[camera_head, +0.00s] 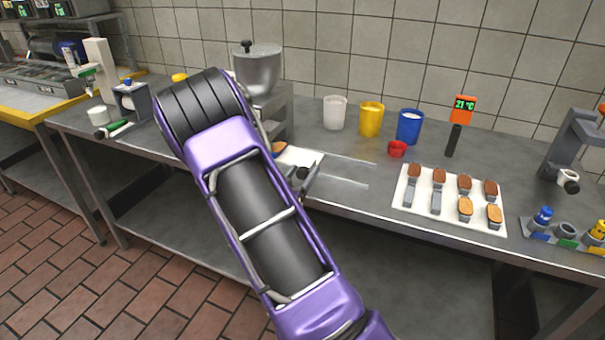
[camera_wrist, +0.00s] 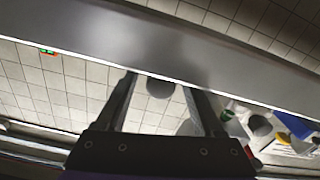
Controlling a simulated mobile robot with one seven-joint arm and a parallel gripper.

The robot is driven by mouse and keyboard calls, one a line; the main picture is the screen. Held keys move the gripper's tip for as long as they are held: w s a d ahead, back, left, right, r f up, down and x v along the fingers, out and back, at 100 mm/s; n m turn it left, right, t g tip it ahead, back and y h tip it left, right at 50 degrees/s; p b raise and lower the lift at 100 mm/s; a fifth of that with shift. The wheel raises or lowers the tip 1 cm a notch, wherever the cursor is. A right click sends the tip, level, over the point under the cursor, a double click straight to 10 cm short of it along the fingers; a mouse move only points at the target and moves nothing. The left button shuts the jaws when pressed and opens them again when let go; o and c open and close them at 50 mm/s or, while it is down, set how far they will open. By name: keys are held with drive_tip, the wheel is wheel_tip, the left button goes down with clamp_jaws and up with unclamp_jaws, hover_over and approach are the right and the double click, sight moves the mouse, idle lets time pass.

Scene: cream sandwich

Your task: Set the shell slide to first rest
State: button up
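The shell slide seems to be the pale flat plate (camera_head: 300,156) beside the hopper machine (camera_head: 262,75), with thin rails running right across the counter. A brown shell (camera_head: 279,148) lies at its left end. A small black knob (camera_head: 303,172) with grey parts shows at its front; I cannot tell whether these belong to the slide. My purple arm hides the area left of it, and my gripper cannot be made out in the head view. In the wrist view my gripper (camera_wrist: 160,84) has its two fingers apart. A dark round thing shows between them, with no clear contact.
A white tray (camera_head: 408,198) with several brown and orange-topped pieces lies right of the rails. White (camera_head: 335,113), yellow (camera_head: 371,120) and blue (camera_head: 410,128) cups and a small red cup (camera_head: 397,149) stand behind. A 21 °C display (camera_head: 462,109) stands near the wall.

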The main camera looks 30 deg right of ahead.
drive_tip(key=v, duration=1.7)
drive_tip(key=shift+s+p, duration=0.2)
drive_tip(key=shift+p, duration=0.1)
drive_tip(key=shift+a, duration=0.15)
